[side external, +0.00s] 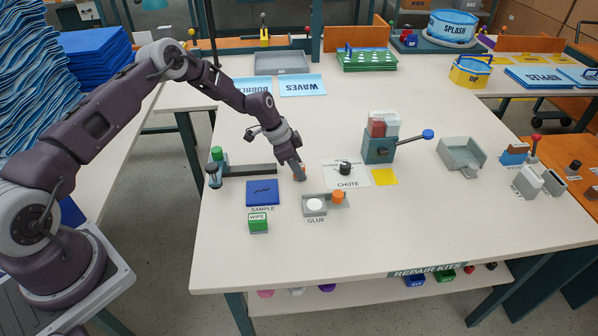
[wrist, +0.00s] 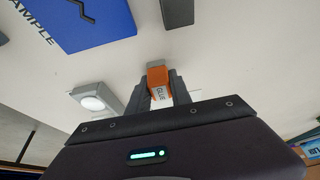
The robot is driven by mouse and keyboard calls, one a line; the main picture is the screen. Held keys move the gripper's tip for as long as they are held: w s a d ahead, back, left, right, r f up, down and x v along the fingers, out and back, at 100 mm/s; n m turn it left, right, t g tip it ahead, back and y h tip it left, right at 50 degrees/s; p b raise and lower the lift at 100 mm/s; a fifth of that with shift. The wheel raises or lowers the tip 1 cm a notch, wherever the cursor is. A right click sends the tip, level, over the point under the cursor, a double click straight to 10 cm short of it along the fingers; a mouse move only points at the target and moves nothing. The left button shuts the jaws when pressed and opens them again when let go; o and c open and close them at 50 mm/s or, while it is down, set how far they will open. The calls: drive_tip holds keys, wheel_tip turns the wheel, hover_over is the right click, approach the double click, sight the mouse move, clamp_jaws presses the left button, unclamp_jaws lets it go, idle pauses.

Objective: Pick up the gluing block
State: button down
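Whether the block touches the table is hard to tell. The grey GLUE tray (side external: 310,212) with a white round pad lies in front of my gripper; it also shows in the wrist view (wrist: 92,91).
An orange round piece (side external: 338,196) sits at the tray's right part. A green WIPE block (side external: 258,226) is in front. A blue-handled press (side external: 378,148) stands farther right.

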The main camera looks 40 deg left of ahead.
wheel_tip(320, 180, up, 10)
drive_tip(key=shift+r, duration=0.1)
drive_tip(key=c, duration=1.8)
unclamp_jaws()
clamp_jaws()
